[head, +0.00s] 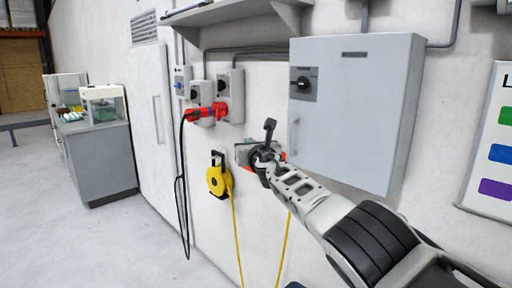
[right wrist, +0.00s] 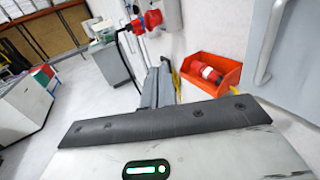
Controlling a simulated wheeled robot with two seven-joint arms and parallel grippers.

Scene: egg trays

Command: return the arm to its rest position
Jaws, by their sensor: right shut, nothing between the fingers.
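My right arm comes in from the lower right of the head view and reaches toward the wall. Its gripper (head: 269,128) is shut and empty, in front of the wall just left of the grey wall cabinet (head: 352,130). In the right wrist view the shut fingers (right wrist: 158,84) show beyond the dark edge of my wrist, with nothing held. An orange bin (right wrist: 222,78) with a red plug (right wrist: 205,70) in it is to the right of the fingers. In the head view my gripper mostly hides the bin. My left gripper is not in view.
A red plug (head: 205,112) with a black cable sits at grey wall sockets. A yellow reel (head: 216,181) hangs below. A shelf (head: 235,12) juts out above. A grey counter (head: 98,160) stands at the far left. The floor at the lower left is clear.

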